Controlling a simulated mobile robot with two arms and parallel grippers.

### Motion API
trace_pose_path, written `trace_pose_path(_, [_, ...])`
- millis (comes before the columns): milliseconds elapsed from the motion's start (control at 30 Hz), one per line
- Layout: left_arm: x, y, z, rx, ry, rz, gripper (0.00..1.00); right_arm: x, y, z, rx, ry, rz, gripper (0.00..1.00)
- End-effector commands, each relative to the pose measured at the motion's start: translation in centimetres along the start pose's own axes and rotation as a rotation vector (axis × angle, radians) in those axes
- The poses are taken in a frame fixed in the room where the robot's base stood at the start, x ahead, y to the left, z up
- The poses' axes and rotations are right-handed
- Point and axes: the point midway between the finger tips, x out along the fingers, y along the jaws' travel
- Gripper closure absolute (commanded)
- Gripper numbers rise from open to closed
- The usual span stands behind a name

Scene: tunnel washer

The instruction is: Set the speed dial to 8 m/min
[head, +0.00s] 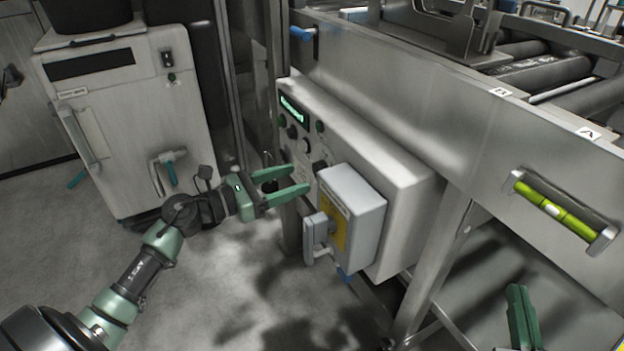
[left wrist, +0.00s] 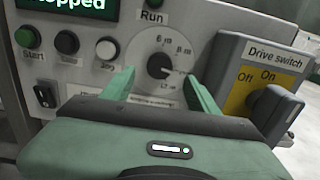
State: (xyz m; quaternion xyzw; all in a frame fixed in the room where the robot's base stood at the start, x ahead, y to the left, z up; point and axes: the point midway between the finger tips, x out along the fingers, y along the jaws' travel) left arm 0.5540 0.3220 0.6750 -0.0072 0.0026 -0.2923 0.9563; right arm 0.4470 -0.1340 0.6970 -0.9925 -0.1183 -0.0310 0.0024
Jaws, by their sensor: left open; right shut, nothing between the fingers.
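The speed dial (left wrist: 159,66) is a round black knob on the grey control panel, with a printed scale around it. Its white mark seems to point to the lower right; the exact setting is too blurred to read. Labels like "6 m" and "8 m" stand above it. In the head view the dial (head: 319,166) is small, close to the left fingertips. My left gripper (head: 305,178) is open; in the left wrist view its fingers (left wrist: 158,84) stand either side below the dial, with nothing between them. Contact cannot be told. My right gripper (head: 522,315) is shut and empty at lower right.
The display (left wrist: 72,8) reads "Stopped". Several buttons sit left of the dial, with a Run lamp (left wrist: 154,17) above. The grey drive switch box (head: 352,212) juts out right of the dial. A white cabinet (head: 130,120) stands at left; open floor lies between.

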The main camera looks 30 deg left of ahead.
Motion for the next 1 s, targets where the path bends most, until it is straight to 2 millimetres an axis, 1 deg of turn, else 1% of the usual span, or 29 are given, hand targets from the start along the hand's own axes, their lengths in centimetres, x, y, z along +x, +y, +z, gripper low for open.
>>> trace_pose_path(33, [1.0, 0.0, 0.2, 0.001, -0.004, -0.001, 0.41, 0.0, 0.0, -0.1, 0.000, 0.007, -0.001, 1.00])
trace_pose_path(100, [2.2, 0.1, 0.1, -0.002, -0.004, 0.001, 0.41, 0.1, -0.1, -0.3, 0.000, 0.015, -0.001, 1.00])
trace_pose_path(300, [4.8, 0.1, 0.1, -0.004, -0.003, 0.002, 0.41, 0.1, -0.1, -0.7, 0.001, 0.037, -0.002, 1.00])
trace_pose_path(467, [5.7, 0.1, 0.0, -0.005, -0.002, 0.003, 0.41, 0.1, -0.1, -0.8, 0.001, 0.044, -0.002, 1.00])
trace_pose_path(700, [5.8, 0.1, 0.0, -0.006, -0.001, 0.002, 0.41, 0.1, -0.1, -0.8, 0.001, 0.045, -0.003, 1.00])
trace_pose_path(767, [5.7, 0.1, 0.0, -0.006, -0.001, 0.002, 0.57, 0.1, -0.1, -0.8, 0.002, 0.045, -0.003, 1.00])
trace_pose_path(800, [5.7, 0.1, 0.0, -0.006, -0.001, 0.002, 0.69, 0.1, -0.1, -0.8, 0.002, 0.045, -0.003, 1.00])
trace_pose_path(867, [5.7, 0.1, 0.0, -0.007, -0.001, 0.002, 0.85, 0.1, -0.1, -0.8, 0.002, 0.045, -0.003, 1.00])
trace_pose_path(900, [5.7, 0.1, 0.0, -0.007, -0.001, 0.003, 0.96, 0.1, -0.1, -0.8, 0.002, 0.045, -0.003, 1.00])
trace_pose_path(933, [5.7, 0.1, 0.0, -0.007, -0.001, 0.002, 1.00, 0.1, -0.1, -0.8, 0.002, 0.045, -0.003, 1.00])
trace_pose_path(1000, [5.7, 0.1, 0.0, -0.007, -0.001, 0.003, 1.00, 0.1, -0.1, -0.8, 0.002, 0.045, -0.003, 1.00])
